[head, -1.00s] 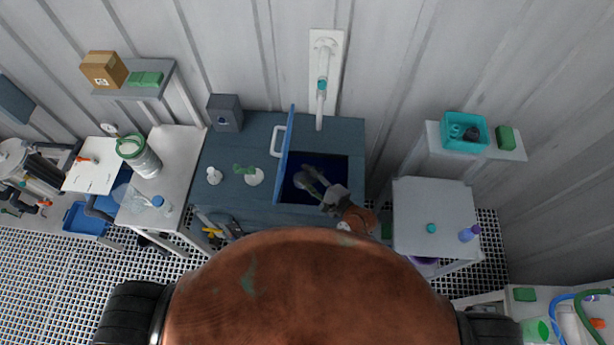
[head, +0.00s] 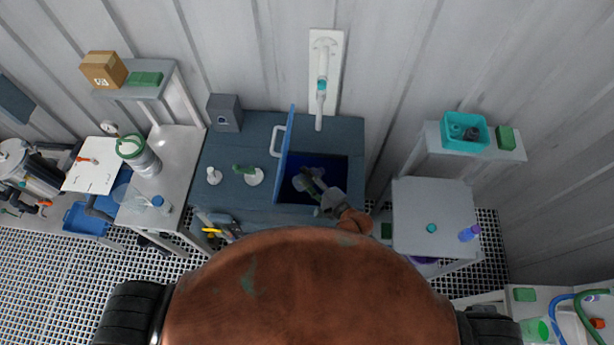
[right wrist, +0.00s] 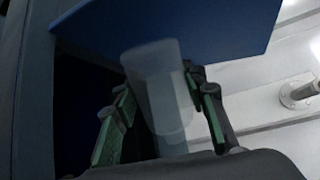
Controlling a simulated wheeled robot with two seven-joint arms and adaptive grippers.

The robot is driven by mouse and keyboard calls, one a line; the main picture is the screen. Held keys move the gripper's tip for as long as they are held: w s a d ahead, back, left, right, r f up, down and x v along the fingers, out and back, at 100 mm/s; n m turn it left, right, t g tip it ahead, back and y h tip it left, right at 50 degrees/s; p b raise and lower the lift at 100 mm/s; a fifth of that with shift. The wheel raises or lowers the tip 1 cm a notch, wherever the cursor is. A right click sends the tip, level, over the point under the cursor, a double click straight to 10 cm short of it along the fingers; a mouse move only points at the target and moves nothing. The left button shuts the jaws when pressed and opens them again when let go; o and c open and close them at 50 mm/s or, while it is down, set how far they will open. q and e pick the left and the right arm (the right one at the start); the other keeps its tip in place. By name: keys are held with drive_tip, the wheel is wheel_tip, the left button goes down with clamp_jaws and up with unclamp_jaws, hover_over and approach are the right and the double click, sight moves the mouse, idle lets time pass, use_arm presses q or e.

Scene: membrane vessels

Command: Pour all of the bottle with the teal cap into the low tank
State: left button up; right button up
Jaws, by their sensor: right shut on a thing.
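My right gripper (head: 314,186) is over the open low tank (head: 334,168), a dark blue basin set in the dark counter, with its blue lid (head: 286,155) standing up on the left side. It is shut on a translucent, uncapped-looking bottle (right wrist: 158,88), whose body lies between the green-padded fingers in the right wrist view. The bottle looks tilted over the tank; how much liquid is inside or flowing cannot be told. A small teal cap (head: 431,228) lies alone on the grey table to the right. My left gripper is not in view.
A white wall-mounted pipe (head: 320,95) reaches down behind the tank. White and green fittings (head: 247,171) stand on the counter left of the lid. A blue-capped bottle (head: 159,203) stands farther left.

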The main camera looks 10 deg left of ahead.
sight(314, 172)
wheel_tip(314, 172, down, 5)
drive_tip(key=s+a+n+t+h+b, duration=0.1)
drive_tip(key=a+n+t+b, duration=0.1)
drive_tip(key=n, duration=0.5)
drive_tip(key=w+d+r+n+t, duration=0.1)
drive_tip(key=n, duration=0.2)
drive_tip(key=w+d+r+n+t, duration=0.1)
drive_tip(key=r+n, duration=0.1)
drive_tip(key=n, duration=0.1)
drive_tip(key=w+d+r+n+h, duration=0.1)
drive_tip(key=d+r+n, duration=0.1)
drive_tip(key=n, duration=0.2)
drive_tip(key=shift+d+r+t, duration=0.1)
drive_tip(key=shift+r+t, duration=0.05)
drive_tip(key=shift+t, duration=0.25)
drive_tip(key=shift+w+d+r+n, duration=0.2)
drive_tip(key=shift+r+n, duration=0.2)
drive_tip(key=shift+n, duration=0.1)
